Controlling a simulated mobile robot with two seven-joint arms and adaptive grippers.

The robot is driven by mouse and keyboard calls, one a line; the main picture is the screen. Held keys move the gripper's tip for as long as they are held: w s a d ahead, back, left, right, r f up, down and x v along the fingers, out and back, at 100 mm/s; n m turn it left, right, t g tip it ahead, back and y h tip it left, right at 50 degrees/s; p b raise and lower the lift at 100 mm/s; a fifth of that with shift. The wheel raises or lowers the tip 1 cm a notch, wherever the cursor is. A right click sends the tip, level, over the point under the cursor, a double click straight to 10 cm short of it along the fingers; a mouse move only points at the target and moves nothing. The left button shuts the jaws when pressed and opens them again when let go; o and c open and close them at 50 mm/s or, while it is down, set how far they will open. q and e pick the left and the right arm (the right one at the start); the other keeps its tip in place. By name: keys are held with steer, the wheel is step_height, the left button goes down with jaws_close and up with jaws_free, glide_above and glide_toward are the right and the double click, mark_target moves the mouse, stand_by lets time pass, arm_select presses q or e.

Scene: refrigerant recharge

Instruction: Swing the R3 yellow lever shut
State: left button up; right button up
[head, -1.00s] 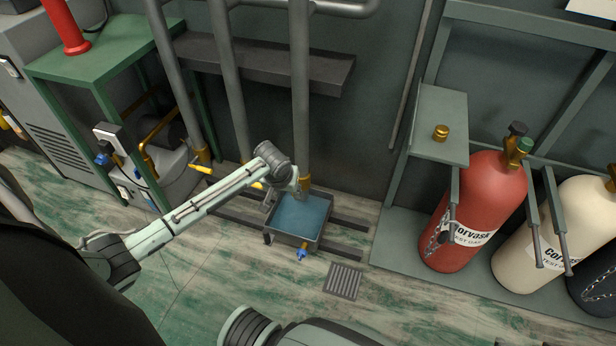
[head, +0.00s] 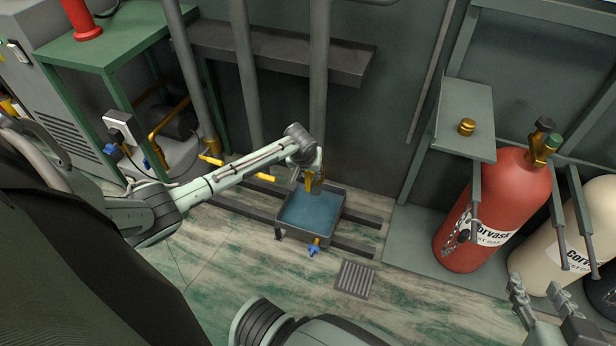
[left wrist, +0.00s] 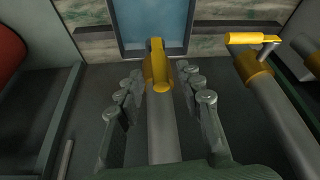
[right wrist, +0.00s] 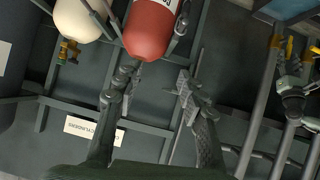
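A yellow lever (left wrist: 156,46) on a brass valve body (left wrist: 158,74) sits on a grey pipe (left wrist: 163,130) in the left wrist view, between my gripper's fingers. The lever is seen nearly end-on, toward the blue tray, so its exact angle is hard to tell. No R3 label is readable. My left gripper (head: 309,176) is at the rightmost of the three pipes, above the tray. Its fingers are open, one row each side of the valve, with gaps visible. My right gripper (head: 540,297) is open and empty at the lower right, near the cylinders.
Two other yellow levers (head: 211,160) and (head: 265,177) sit on the pipes to the left. The blue-filled tray (head: 311,208) stands below the valve. A floor drain (head: 355,279) lies in front. A red cylinder (head: 490,215) and a cream cylinder (head: 540,262) stand at right.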

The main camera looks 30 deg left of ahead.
arm_select(q)
steer(key=shift+x, duration=0.9)
arm_select(e)
steer(key=shift+w+a+r+t+y, duration=0.3)
steer(key=shift+a+r+t, duration=0.2)
steer(key=shift+r, duration=0.2)
steer(key=shift+w+a+r+t+y, duration=0.2)
steer(key=shift+w+a+r+t, duration=0.2)
steer(key=shift+a+r, duration=0.25)
arm_select(q)
jaws_close()
arm_select(e)
steer(key=shift+d, duration=0.1)
